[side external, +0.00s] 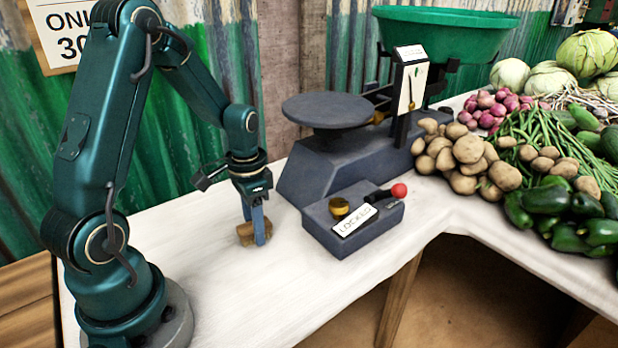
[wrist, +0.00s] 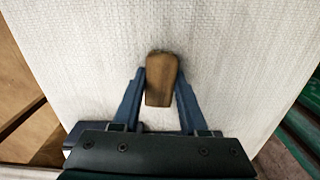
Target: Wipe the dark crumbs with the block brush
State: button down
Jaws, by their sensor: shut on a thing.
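The block brush, a brown wooden block, shows in the side view (side external: 247,236) at the white cloth surface, below my gripper (side external: 254,238). In the wrist view the brush (wrist: 161,80) sits between the two blue fingers of my gripper (wrist: 160,84), which are shut on it. The brush's underside is hidden, and I cannot tell whether it touches the cloth. I cannot make out any dark crumbs in either view.
A dark grey scale (side external: 330,165) with a round plate and green bowl (side external: 445,35) stands right of my gripper. Its lever box (side external: 355,222) is close by. Potatoes (side external: 465,150) and other vegetables fill the right side. White cloth in front (side external: 245,300) is clear.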

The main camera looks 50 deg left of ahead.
jog(key=shift+w, duration=1.95)
jog(key=s, duration=0.4)
jog(key=shift+s, duration=0.1)
jog(key=shift+a, duration=0.8)
jog(key=shift+w+d, duration=0.1)
jog(key=shift+w, duration=1.95)
jog(key=shift+s, duration=1.9)
jog(key=shift+s+r, duration=0.15)
jog(key=shift+r, duration=4.1)
jog(key=shift+d, duration=0.1)
